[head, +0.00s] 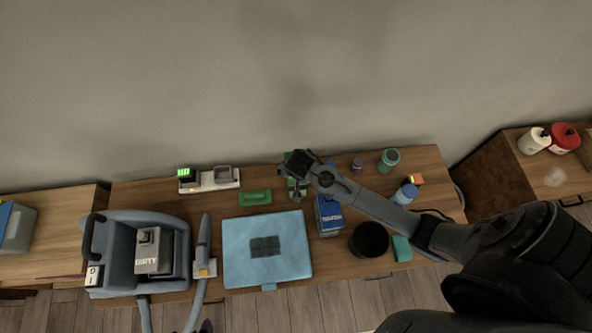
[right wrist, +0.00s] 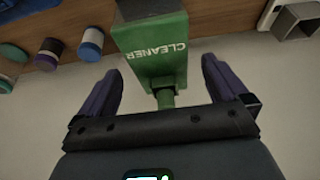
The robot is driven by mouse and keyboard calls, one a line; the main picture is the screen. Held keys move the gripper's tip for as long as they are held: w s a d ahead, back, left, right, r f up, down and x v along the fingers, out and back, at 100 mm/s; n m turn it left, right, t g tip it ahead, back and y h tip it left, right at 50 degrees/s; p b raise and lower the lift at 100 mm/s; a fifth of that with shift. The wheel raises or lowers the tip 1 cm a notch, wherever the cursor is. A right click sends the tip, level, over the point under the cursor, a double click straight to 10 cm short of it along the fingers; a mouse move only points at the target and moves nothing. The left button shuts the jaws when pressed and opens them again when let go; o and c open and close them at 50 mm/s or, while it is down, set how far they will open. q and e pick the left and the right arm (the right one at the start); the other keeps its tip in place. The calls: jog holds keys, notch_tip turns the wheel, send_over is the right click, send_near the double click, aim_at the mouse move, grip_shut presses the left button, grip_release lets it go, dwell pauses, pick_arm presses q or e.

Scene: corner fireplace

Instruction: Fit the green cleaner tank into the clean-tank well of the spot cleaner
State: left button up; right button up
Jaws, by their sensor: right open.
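The green tank marked CLEANER (right wrist: 152,48) fills the upper middle of the right wrist view. Its narrow green neck lies between the two purple fingers of my right gripper (right wrist: 160,70), which is open with a gap on each side. In the head view, my right gripper (head: 297,170) is over the back of the table and hides most of the green tank (head: 292,189). The grey-blue spot cleaner (head: 118,225) stands at the table's left end. A grey tank marked DIRTY (head: 152,264) sits in it. I cannot clearly make out the clean-tank well. My left gripper is not in view.
A blue box (head: 329,215) and a dark round container (head: 369,240) stand near my right arm. The hose handle (head: 203,245) lies beside the cleaner.

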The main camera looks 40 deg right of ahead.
jog(key=x, duration=0.6)
jog(key=shift+w+d+r, duration=0.2)
jog(key=c, duration=1.7)
jog(key=shift+r, duration=0.1)
grip_shut()
